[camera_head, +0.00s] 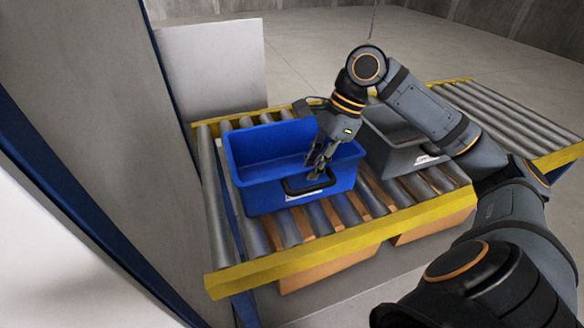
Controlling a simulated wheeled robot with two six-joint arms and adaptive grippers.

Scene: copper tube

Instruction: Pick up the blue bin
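The blue bin (262,150) sits upright on a roller conveyor, its open top facing up and its inside looking empty. A black handle (296,186) and a white label are on its near wall. My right gripper (317,171) reaches down from the right to the bin's near wall, right by the handle. Its fingers look a little apart, with no object seen between them. I cannot tell whether they touch the rim or handle. My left gripper is not in view.
A grey bin (398,148) stands close to the right of the blue bin. The roller conveyor has yellow side rails (345,242). A grey wall panel (105,90) with blue edging rises at the left. Open floor lies behind.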

